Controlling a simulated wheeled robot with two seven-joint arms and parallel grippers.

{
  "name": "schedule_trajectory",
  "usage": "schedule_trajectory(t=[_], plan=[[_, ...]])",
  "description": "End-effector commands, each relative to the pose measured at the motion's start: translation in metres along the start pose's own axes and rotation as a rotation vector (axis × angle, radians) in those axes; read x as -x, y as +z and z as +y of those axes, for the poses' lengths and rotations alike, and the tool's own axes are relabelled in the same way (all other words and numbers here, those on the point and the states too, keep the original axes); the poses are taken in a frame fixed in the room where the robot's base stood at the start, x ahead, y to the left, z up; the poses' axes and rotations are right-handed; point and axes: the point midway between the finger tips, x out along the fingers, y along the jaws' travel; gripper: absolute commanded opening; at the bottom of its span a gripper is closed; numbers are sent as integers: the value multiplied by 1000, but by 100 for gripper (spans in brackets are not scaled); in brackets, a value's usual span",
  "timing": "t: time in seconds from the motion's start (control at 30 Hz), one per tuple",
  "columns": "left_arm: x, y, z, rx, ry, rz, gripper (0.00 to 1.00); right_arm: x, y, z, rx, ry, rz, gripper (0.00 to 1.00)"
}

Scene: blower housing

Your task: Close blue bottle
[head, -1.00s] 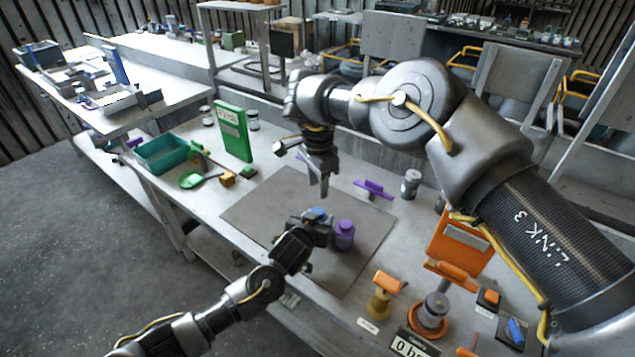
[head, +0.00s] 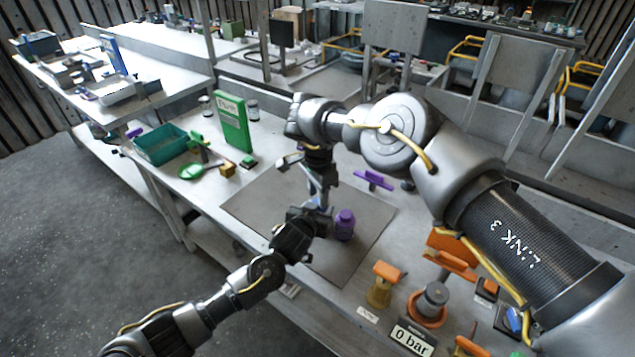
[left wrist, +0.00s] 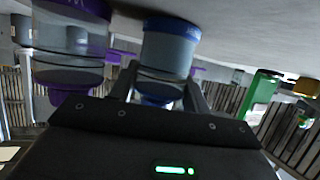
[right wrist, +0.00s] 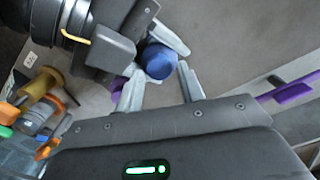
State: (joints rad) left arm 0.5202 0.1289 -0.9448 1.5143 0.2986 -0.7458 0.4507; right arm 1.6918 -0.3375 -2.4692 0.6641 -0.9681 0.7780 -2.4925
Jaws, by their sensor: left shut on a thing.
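The blue bottle (left wrist: 168,50), grey-blue with blue ends, stands between the fingers of my left gripper (head: 308,220), which is shut on it. In the head view the grippers mostly hide it. Its round blue cap (right wrist: 160,60) shows from above in the right wrist view. I cannot tell how tightly the cap sits. My right gripper (head: 321,197) points down just above the bottle. Its fingers are open, one on each side of the cap, and I see no contact.
A purple bottle (head: 344,226) stands close right of the blue one on the grey mat (head: 262,205). A purple-handled tool (head: 374,180) lies behind. A green box (head: 233,122) and teal bin (head: 160,146) are at left. Orange-topped items (head: 384,285) stand at front right.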

Motion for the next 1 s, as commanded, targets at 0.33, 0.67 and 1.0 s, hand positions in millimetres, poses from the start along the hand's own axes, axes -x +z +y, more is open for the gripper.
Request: schedule_trajectory(t=[0.33,0.67,1.0], plan=[[0,0,1,0,1,-1,0,-12,0,0,-1,0,0,39],[0,0,1,0,1,0,0,-11,0,0,0,0,0,12],[0,0,1,0,1,0,0,-12,0,0,-229,0,-1,2]])
